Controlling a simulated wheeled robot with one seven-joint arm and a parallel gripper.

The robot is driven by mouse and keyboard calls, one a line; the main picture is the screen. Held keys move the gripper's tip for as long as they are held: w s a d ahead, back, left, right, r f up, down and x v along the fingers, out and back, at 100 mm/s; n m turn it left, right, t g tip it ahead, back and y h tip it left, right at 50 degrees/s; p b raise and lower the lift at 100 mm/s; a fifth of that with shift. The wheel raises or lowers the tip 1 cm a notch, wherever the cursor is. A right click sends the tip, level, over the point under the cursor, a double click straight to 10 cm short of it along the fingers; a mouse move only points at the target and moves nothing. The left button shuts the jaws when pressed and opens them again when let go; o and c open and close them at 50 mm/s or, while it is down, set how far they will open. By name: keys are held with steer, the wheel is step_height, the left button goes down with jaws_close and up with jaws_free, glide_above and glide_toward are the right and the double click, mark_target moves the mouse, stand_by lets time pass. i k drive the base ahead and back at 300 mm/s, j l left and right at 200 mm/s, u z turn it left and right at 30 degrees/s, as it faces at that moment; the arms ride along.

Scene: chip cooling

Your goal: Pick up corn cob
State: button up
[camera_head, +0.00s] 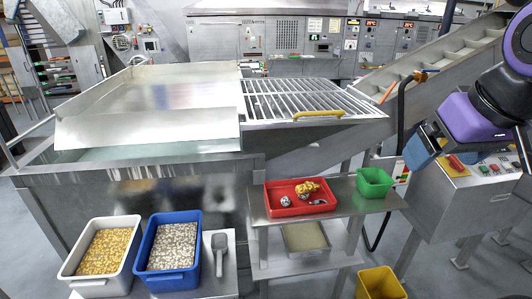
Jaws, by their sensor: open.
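I cannot clearly make out a corn cob. A long, slightly bent yellow piece (318,114) lies along the front edge of the metal grate; it could be a cob or a handle. A lumpy golden-yellow item (307,188) lies in the red tray (272,204) beside small silvery crumpled pieces; its kind is also unclear. My dark arm with a purple ring enters at the upper right, apart from both yellow things. I cannot see my gripper's fingertips.
A green bin (374,183) stands right of the red tray on a steel shelf. A white bin (66,270) of yellow bits, a blue bin (152,268) of pale bits and a grey scoop (219,254) are lower left. A yellow bin (380,284) stands at bottom right.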

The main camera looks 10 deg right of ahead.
mark_target(306, 188)
steer(key=i+l, duration=0.1)
steer(key=l, duration=0.2)
steer(key=i+l, duration=0.1)
steer(key=l, duration=0.2)
steer(key=l+u, duration=0.2)
steer(key=u, duration=0.15)
steer(key=i+l+u, duration=0.1)
steer(key=u, duration=0.25)
steer(key=l+u, duration=0.3)
steer(key=u, duration=0.65)
